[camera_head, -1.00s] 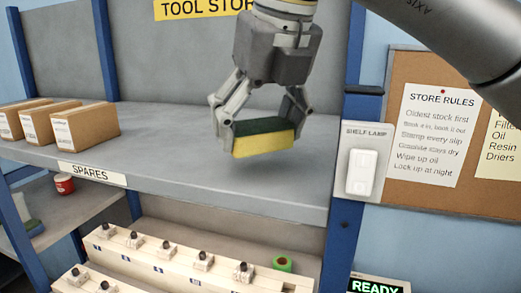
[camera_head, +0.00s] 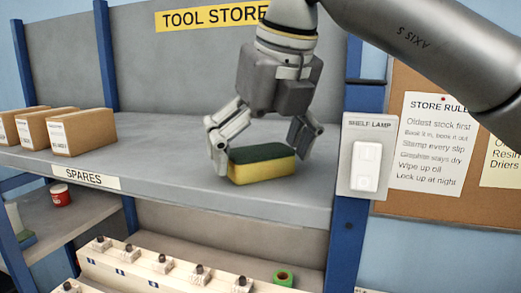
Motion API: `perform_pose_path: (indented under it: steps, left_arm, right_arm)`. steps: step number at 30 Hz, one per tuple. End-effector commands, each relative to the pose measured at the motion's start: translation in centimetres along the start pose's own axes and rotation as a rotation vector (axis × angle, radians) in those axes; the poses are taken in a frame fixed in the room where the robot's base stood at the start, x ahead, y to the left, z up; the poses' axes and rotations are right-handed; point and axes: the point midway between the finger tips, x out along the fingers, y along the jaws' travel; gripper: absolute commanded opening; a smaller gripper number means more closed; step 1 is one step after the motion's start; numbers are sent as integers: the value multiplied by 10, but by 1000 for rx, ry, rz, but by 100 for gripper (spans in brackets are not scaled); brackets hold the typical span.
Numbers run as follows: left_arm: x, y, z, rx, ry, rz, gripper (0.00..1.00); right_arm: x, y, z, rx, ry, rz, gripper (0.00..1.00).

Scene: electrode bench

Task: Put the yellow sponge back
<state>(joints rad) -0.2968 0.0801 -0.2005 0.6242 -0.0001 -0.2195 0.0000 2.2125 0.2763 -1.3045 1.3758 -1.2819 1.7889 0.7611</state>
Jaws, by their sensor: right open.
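The yellow sponge (camera_head: 262,171) has a dark green top layer. It lies flat on the grey upper shelf (camera_head: 170,175), right of the middle and close to the front edge. My right gripper (camera_head: 260,160) hangs over it from above. Its fingers are spread to either side of the sponge, with the left finger close beside the sponge's left end and the right finger apart from it at the right. The gripper is open. My left gripper is not in view.
Several cardboard boxes (camera_head: 80,131) stand at the shelf's left. A blue post (camera_head: 347,215) with a shelf lamp switch (camera_head: 366,166) is close on the right. Below are a cream rack (camera_head: 165,275), a green tape roll (camera_head: 283,277) and a red cup (camera_head: 61,195). The shelf between boxes and sponge is clear.

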Motion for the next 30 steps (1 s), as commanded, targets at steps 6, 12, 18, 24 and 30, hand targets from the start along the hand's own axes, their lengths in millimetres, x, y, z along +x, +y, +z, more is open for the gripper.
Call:
perform_pose_path:
  steps: [6,12,18,24,30]
  left_arm:
    - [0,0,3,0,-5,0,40]
    - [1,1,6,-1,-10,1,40]
    - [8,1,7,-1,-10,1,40]
    - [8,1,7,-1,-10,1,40]
    - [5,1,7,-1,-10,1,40]
  right_arm:
    - [0,0,0,0,0,0,100]
    - [-15,1,2,1,-3,0,100]
    - [-57,1,2,1,-4,0,100]
    - [-96,1,2,1,-2,1,100]
    - [-119,0,2,0,0,-1,100]
